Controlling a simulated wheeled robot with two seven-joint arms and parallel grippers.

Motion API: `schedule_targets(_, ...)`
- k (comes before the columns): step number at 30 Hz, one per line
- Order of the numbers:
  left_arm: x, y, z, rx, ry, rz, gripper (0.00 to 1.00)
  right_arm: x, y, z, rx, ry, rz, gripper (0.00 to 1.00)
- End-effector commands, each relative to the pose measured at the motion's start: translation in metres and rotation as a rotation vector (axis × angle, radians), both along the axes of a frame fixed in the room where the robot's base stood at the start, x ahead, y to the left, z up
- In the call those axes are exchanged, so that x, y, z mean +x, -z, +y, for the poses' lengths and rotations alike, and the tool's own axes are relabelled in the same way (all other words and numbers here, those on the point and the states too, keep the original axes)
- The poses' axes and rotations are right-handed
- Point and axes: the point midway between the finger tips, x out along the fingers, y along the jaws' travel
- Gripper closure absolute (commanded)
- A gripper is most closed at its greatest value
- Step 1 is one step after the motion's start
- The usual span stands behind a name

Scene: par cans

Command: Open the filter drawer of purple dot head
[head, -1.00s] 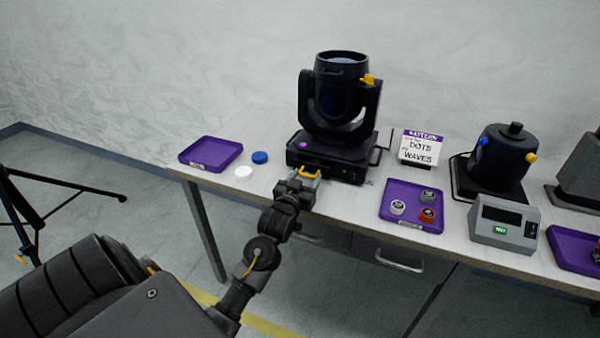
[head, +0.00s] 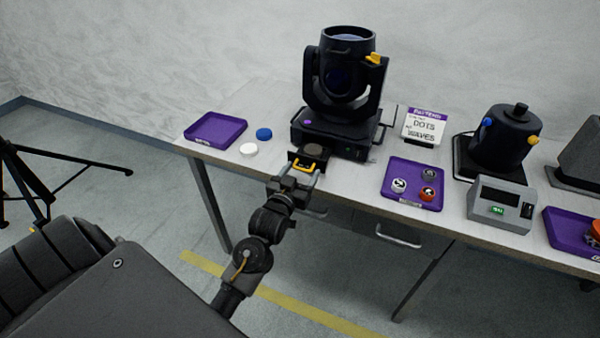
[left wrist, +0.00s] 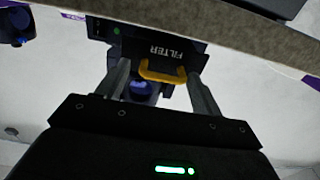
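The purple dot head (head: 341,75) is a black moving light on the table, with a purple dot (head: 308,122) on its base. Its filter drawer (head: 314,151) sticks out of the base front, and a dark round piece shows in it. The drawer has a yellow handle (head: 304,166). In the left wrist view the handle (left wrist: 163,72) sits by the upside-down word FILTER on the drawer front (left wrist: 166,50). My left gripper (head: 303,172) is open, with one finger on each side of the handle and a small gap visible. My right gripper is not in view.
A white puck (head: 249,149) and a blue puck (head: 264,134) lie left of the drawer, beside an empty purple tray (head: 213,143). A purple tray (head: 411,203) with round pieces, a sign (head: 424,127), a grey box (head: 501,205) and another black light (head: 505,137) stand to the right.

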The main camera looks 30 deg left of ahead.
Motion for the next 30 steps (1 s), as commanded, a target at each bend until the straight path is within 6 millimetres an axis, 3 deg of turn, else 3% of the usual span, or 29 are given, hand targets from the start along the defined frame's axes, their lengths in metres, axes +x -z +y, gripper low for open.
schedule_targets(5, -0.008, 0.0, -0.001, 0.001, -0.001, 0.0, 0.33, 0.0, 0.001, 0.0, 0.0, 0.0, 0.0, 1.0)
schedule_targets(15, -0.07, 0.002, -0.013, 0.0, 0.001, 0.002, 0.33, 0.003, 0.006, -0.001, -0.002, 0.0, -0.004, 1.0)
schedule_targets(21, -0.097, 0.001, -0.018, 0.0, 0.002, 0.003, 0.33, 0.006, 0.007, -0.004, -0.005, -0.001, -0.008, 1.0)
schedule_targets(30, -0.106, 0.0, -0.02, 0.001, 0.001, 0.001, 0.33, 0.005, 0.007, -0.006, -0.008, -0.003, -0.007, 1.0)
